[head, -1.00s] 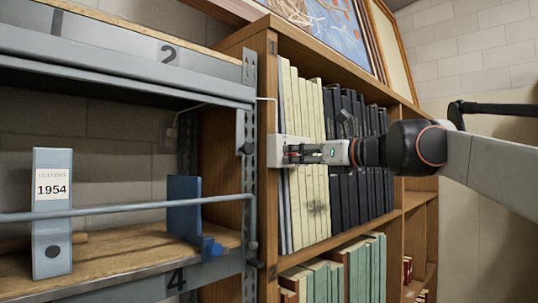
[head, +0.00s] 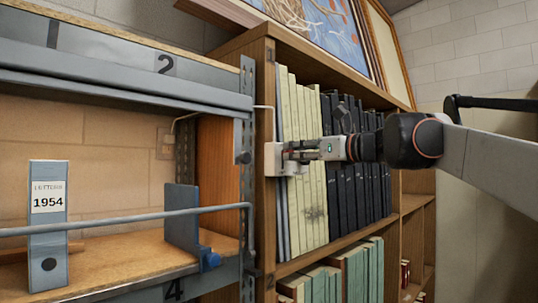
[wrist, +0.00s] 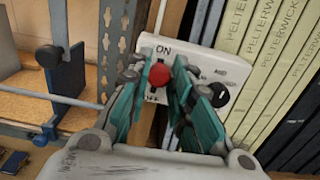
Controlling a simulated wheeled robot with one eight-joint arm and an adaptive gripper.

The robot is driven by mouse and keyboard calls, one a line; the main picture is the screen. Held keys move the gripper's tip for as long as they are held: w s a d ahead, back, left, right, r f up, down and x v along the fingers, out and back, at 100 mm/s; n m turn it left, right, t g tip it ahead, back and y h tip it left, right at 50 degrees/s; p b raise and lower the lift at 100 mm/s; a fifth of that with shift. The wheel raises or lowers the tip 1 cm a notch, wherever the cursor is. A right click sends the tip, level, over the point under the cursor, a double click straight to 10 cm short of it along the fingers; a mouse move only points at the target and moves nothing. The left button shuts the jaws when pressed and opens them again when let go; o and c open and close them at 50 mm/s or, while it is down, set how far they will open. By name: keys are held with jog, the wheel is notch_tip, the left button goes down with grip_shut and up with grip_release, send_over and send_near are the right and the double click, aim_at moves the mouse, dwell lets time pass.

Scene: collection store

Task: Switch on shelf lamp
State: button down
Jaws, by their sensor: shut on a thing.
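The lamp switch is a white box (head: 271,159) on the upright at the end of the wooden bookcase. In the wrist view its plate (wrist: 203,57) is marked ON above and OFF below, with a red knob (wrist: 159,74) between the marks and a black knob (wrist: 220,95) to the right. My gripper (head: 292,153) is at the box; in the wrist view its teal-padded fingers (wrist: 156,88) are shut on the red knob. The lever below the knob is mostly hidden. The left shelf bay is lit warmly; the lamp itself is not visible.
The grey metal rack (head: 120,85) stands close to the left, with a rail (head: 130,217) across its front. On its lit shelf are a 1954 file box (head: 48,230) and a blue bookend (head: 182,215). Cream volumes (head: 305,200) stand just right of the switch.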

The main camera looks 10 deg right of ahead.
jog(key=shift+r, duration=0.15)
jog(key=c, duration=1.4)
grip_release()
jog(key=shift+c, duration=0.2)
notch_tip(320, 180, up, 10)
